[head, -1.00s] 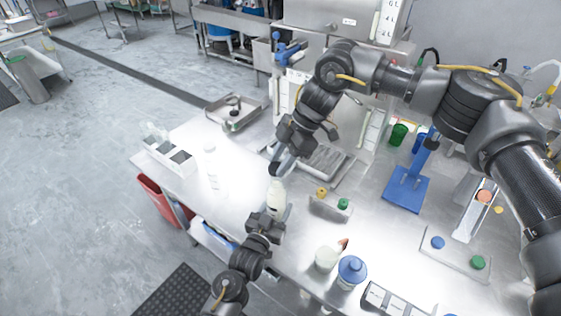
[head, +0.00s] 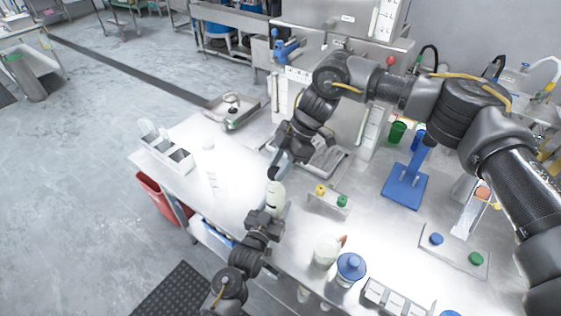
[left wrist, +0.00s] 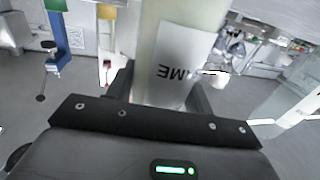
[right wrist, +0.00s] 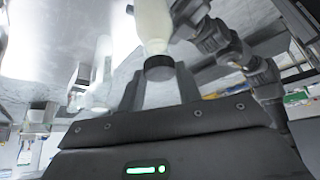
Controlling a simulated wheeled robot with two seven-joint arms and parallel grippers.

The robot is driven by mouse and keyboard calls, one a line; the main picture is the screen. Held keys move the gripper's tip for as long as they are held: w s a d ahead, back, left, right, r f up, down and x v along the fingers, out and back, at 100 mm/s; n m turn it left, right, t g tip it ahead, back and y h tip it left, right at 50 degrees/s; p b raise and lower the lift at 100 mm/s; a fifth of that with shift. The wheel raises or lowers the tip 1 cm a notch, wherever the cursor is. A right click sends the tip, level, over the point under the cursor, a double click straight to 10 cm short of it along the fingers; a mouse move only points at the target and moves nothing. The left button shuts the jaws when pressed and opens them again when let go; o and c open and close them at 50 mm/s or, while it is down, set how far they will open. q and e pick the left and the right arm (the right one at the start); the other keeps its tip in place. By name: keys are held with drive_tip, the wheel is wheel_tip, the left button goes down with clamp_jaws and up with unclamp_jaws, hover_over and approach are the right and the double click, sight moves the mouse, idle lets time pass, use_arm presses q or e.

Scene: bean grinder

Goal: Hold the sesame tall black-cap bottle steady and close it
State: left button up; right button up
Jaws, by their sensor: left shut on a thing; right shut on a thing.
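The sesame bottle (head: 275,196) is tall and pale, held upright over the front of the steel table. In the left wrist view its body (left wrist: 170,35) carries a white label with upside-down letters reading "ME". My left gripper (head: 270,213) is shut around the lower part of the bottle. My right gripper (head: 273,174) comes down from above and is shut on the black cap (right wrist: 159,67) at the bottle's top end. In the right wrist view the cap sits in line with the bottle's neck, between the fingertips. Whether the cap is fully tightened cannot be told.
A blue-lidded jar (head: 350,267) and a pale open-looking container (head: 326,250) stand right of my left arm. A small rack with yellow and green caps (head: 328,202) is right of the bottle. A blue stand (head: 405,187) is farther right. A white compartment box (head: 165,155) stands at left.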

drive_tip(key=shift+f, duration=0.55)
idle(0.5)
